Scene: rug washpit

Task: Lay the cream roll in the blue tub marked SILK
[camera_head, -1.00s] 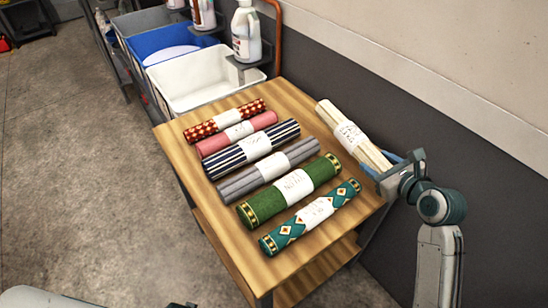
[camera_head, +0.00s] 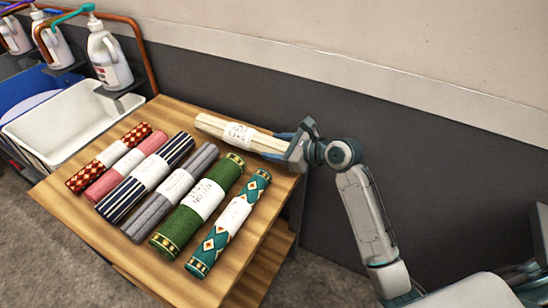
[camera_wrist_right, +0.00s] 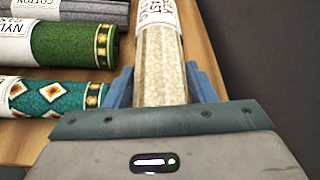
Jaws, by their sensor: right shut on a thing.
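The cream roll (camera_head: 240,135) has a white label band and lies along the back edge of the wooden table, or just above it; I cannot tell which. My right gripper (camera_head: 285,146) is shut on its right end. In the right wrist view the cream roll (camera_wrist_right: 162,62) runs up between the blue fingers of my right gripper (camera_wrist_right: 162,86). A blue tub (camera_head: 30,88) shows at the left edge behind the white tub, partly cut off, with something pale in it. No SILK marking is readable on it. My left gripper is not in view.
On the wooden table (camera_head: 75,225) lie several labelled rolls, among them a green roll (camera_head: 215,180) and a teal patterned roll (camera_head: 240,205). A white tub (camera_head: 75,128) stands beyond the table. Pump bottles (camera_head: 108,55) and a copper pipe (camera_head: 140,45) stand behind it.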

